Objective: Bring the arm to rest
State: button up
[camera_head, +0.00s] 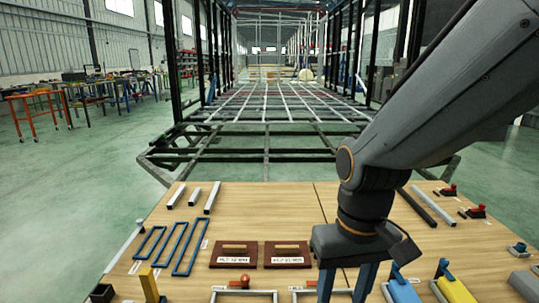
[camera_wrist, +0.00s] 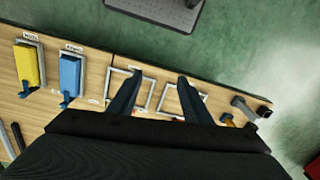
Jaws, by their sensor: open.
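My arm (camera_head: 440,95) reaches in from the upper right of the head view and bends down over the wooden table (camera_head: 290,210). My gripper (camera_head: 346,285) points down near the table's front edge, right of the middle. Its two dark blue fingers are apart with nothing between them. In the wrist view my gripper (camera_wrist: 158,82) is open above pale rectangular frames (camera_wrist: 184,98) on the table. The exact height of the fingertips above the table cannot be told.
Two brown boards (camera_head: 233,262) and blue rectangular frames (camera_head: 188,250) lie to the left. Red-handled pieces (camera_head: 448,190) lie at the right. The trailer chassis (camera_head: 265,140) stands behind the table.

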jog(key=d+r+m+p, duration=0.2)
jog(key=d+r+p, duration=0.4)
jog(key=p, duration=0.5)
jog(key=shift+s+d+r, duration=0.3)
jog(key=shift+d, duration=0.05)
